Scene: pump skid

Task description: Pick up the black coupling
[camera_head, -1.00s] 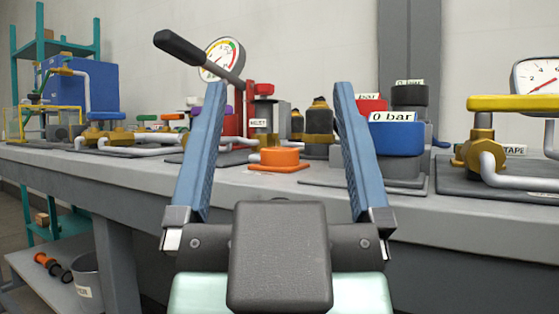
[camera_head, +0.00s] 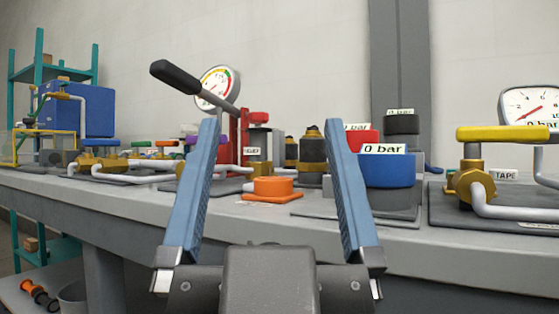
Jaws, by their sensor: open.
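A black round cap (camera_head: 401,122) with a "0 bar" tag stands on a grey body at the back right of the bench, partly hidden by red and blue ones in front. A dark cylinder with brass top (camera_head: 312,150) stands left of them, between my fingers in the picture. I cannot tell for sure which of these is the black coupling. My gripper (camera_head: 270,125) is open and empty, its two blue fingers pointing toward the bench. It touches nothing that I can see.
A blue cap (camera_head: 388,170) sits in front of a red one (camera_head: 361,142). A yellow-handled valve (camera_head: 470,185) stands right. A black-handled lever (camera_head: 176,75) and gauge (camera_head: 217,87) rise behind.

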